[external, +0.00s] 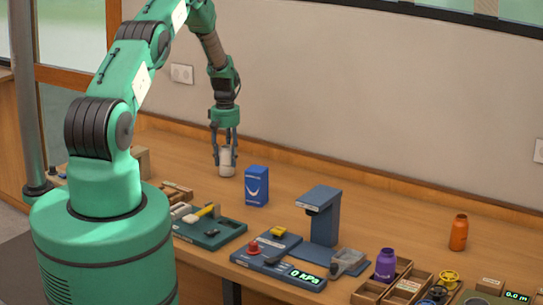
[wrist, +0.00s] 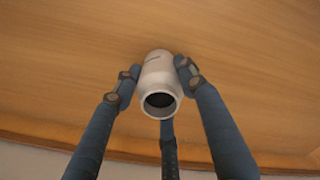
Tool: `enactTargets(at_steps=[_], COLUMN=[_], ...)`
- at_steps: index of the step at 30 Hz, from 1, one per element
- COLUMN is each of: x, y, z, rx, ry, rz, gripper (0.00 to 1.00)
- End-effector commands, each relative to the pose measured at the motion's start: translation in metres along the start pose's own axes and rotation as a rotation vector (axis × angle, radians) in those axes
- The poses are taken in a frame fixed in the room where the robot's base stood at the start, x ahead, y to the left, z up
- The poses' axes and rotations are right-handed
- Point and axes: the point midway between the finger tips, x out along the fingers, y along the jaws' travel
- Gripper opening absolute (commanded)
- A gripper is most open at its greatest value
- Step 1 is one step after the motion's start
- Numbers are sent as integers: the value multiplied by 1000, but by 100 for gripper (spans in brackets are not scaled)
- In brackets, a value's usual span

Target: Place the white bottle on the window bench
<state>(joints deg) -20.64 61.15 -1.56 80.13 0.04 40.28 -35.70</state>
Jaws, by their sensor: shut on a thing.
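The white bottle (external: 227,163) is between the fingers of my gripper (external: 224,158), over the wooden bench (external: 300,220) near the wall. In the wrist view the white bottle (wrist: 157,84) shows its open, dark mouth toward the camera. The fingers of my gripper (wrist: 158,85) press on its left and right sides, and a third finger is below it in the picture. The bottle looks upright in the external view. I cannot tell whether its base touches the wood.
A blue box (external: 256,186) stands just right of the bottle. Further right are a dark blue stand (external: 320,215), a gauge unit (external: 280,262), a purple bottle (external: 385,265) and an orange bottle (external: 458,233). A green tray (external: 210,232) lies in front. The wood along the wall is mostly clear.

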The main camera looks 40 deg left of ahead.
Motion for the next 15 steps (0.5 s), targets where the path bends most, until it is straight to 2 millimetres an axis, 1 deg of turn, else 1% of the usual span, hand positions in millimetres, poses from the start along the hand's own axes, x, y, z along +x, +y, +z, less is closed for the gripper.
enactTargets(at_steps=[6,7,8,9,10,15], x=[3,4,3,3,3,2], y=[0,0,0,0,0,0], z=[0,0,0,0,0,0], rx=[0,0,0,0,0,0], ry=[1,0,0,0,0,0], rz=[1,0,0,0,0,0], gripper=[9,43,49,57,60,60])
